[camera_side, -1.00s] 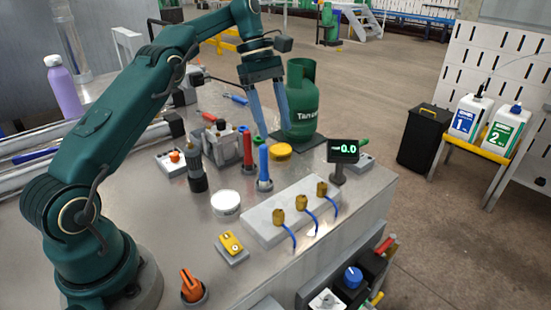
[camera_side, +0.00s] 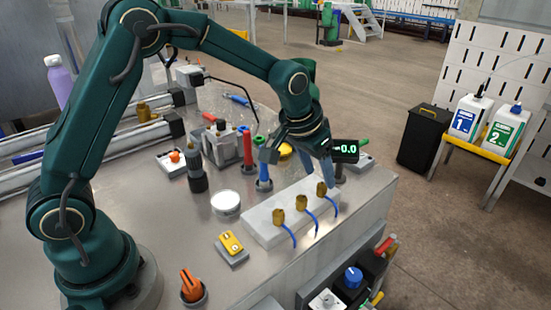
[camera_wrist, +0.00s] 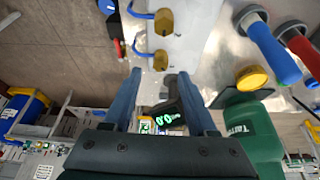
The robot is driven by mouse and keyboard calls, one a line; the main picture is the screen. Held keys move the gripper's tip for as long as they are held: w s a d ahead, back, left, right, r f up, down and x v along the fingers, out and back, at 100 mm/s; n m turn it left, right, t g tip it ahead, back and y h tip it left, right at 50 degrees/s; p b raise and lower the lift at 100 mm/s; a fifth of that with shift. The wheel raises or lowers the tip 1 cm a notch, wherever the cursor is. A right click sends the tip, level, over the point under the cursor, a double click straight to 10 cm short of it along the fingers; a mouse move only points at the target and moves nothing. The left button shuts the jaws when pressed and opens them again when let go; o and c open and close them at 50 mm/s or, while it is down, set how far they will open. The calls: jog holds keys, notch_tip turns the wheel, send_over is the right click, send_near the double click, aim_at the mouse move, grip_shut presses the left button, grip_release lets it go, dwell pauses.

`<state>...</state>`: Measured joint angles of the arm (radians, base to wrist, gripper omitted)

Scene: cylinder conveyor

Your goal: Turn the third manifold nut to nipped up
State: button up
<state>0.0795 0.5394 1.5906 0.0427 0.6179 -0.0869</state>
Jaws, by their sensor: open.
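The manifold is a pale grey block (camera_side: 262,228) with three brass nuts in a row, each with a blue hose. The near nut (camera_side: 279,217), middle nut (camera_side: 302,202) and far nut (camera_side: 321,189) all show in the side view. My gripper (camera_side: 300,172) is open, pointing down over the far end of the block. In the wrist view my gripper (camera_wrist: 159,75) has its two blue fingers on either side of the line to one nut (camera_wrist: 160,60), just past the fingertips, apart from it. This looks like the far nut, nearest the display. Another nut (camera_wrist: 163,22) shows beyond it.
A small display (camera_side: 344,150) reading -0.0 stands close behind the far nut. Blue (camera_side: 263,165) and red (camera_side: 247,147) handled tools stand left of the gripper. A white round tub (camera_side: 226,203) sits left of the manifold.

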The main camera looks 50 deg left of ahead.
aim_at(322, 185)
jog(key=shift+x, duration=1.85)
grip_shut()
jog(key=m, duration=0.2)
jog(key=m+h, duration=0.1)
jog(key=shift+a+m+h, duration=0.15)
jog(key=shift+m+h, duration=0.15)
jog(key=shift+m, duration=0.1)
jog(key=shift+m+g+h, duration=0.6)
jog(key=shift+m, duration=1.2)
